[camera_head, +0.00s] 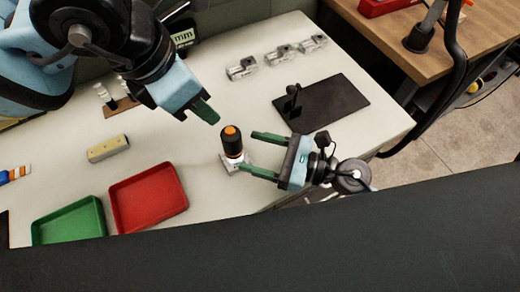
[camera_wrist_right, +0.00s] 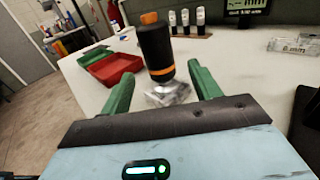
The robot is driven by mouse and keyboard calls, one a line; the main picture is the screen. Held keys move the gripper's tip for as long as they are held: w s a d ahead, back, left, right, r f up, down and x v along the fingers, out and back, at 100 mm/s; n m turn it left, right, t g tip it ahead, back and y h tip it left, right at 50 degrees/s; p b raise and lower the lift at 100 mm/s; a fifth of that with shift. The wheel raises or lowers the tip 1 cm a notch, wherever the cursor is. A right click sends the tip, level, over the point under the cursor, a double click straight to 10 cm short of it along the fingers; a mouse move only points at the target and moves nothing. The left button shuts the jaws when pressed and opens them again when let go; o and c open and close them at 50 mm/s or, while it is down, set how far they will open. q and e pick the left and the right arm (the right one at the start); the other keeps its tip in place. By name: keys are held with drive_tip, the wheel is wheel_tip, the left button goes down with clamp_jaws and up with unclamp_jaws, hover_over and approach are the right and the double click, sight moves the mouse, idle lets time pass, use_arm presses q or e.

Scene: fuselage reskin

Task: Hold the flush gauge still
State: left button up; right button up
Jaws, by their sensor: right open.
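The flush gauge (camera_head: 231,143) appears to be the black cylinder with orange bands and an orange top, standing upright on a small silvery foot on the pale table. My right gripper (camera_head: 247,151) is open beside it, its two green fingers pointing at it. In the right wrist view the gauge (camera_wrist_right: 156,48) stands just beyond and between the fingertips (camera_wrist_right: 162,86), with no visible contact. My left gripper (camera_head: 207,111) hangs above and to the left of the gauge. Its green fingers are seen edge-on, so any gap between them is hidden.
A red tray (camera_head: 148,197) and a green tray (camera_head: 70,223) lie at the front left. A yellowish block (camera_head: 108,148) lies behind them. A black mat (camera_head: 322,103) with a dark tool lies at right. Several clear blocks (camera_head: 242,68) line the back.

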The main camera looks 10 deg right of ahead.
sight(225, 144)
drive_tip(key=shift+x, duration=3.8)
drive_tip(key=shift+c, duration=0.4)
drive_tip(key=c, duration=1.2)
use_arm(q)
clamp_jaws()
use_arm(e)
drive_tip(key=shift+o, duration=0.2)
